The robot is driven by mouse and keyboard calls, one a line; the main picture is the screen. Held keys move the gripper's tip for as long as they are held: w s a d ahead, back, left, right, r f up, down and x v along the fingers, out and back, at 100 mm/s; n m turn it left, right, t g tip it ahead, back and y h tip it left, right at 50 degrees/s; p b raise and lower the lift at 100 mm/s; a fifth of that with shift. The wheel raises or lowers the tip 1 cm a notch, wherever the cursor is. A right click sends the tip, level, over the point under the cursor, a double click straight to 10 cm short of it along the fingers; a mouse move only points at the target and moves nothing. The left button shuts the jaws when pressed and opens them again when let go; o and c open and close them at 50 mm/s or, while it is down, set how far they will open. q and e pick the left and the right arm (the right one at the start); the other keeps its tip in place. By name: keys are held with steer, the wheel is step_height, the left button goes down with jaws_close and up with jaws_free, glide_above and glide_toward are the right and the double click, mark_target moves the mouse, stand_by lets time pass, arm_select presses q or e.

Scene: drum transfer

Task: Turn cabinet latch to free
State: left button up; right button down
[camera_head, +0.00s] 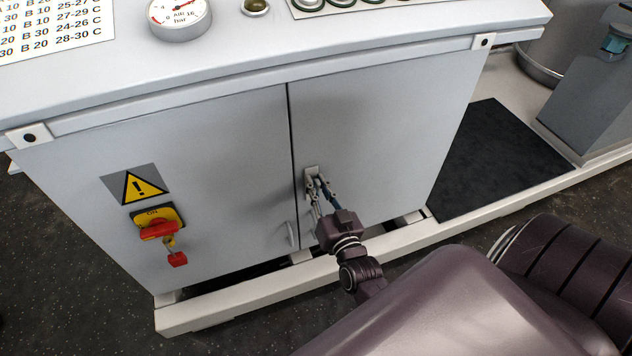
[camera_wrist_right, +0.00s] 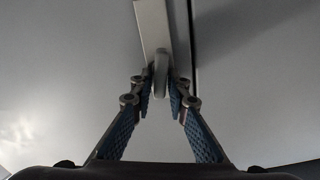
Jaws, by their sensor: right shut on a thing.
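The cabinet (camera_head: 225,160) is light grey with two doors split by a vertical seam. The latch (camera_head: 311,171) sits on a small plate beside the seam on the right door. My right gripper (camera_head: 319,186) is at the latch with its fingers on either side of it. In the right wrist view, the latch handle (camera_wrist_right: 160,66) hangs down from its plate between the fingertips of my right gripper (camera_wrist_right: 162,88), which are shut on it. The fingers partly hide the latch in the head view. My left gripper is not in view.
A red and yellow switch (camera_head: 158,228) with a hanging red padlock (camera_head: 178,259) is on the left door, below a warning sign (camera_head: 137,186). A pale base frame (camera_head: 230,308) runs along the floor. A black mat (camera_head: 505,155) lies to the right.

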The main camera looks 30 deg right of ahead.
steer(key=m, duration=0.1)
steer(key=m+p, duration=0.1)
steer(key=m, duration=0.2)
steer(key=shift+d+f+m+p, duration=0.1)
steer(key=shift+d+m+p, duration=0.15)
steer(key=shift+m+p, duration=0.05)
steer(key=m, duration=0.2)
steer(key=shift+s+d+f+m, duration=0.1)
steer(key=shift+f+m, duration=0.05)
steer(key=shift+m, duration=0.25)
steer(key=shift+d+f+m, duration=0.1)
steer(key=shift+f+m, duration=0.05)
steer(key=shift+m, duration=0.75)
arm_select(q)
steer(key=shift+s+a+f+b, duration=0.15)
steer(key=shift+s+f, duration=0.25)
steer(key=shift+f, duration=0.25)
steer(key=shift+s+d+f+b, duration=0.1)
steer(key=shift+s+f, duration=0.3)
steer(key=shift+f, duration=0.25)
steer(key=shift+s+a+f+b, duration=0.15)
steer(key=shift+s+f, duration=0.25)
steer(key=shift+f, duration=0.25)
arm_select(e)
steer(key=shift+f+m, duration=0.2)
steer(key=shift+m, duration=1.4)
steer(key=shift+f+m, duration=0.15)
steer(key=shift+m, duration=1.45)
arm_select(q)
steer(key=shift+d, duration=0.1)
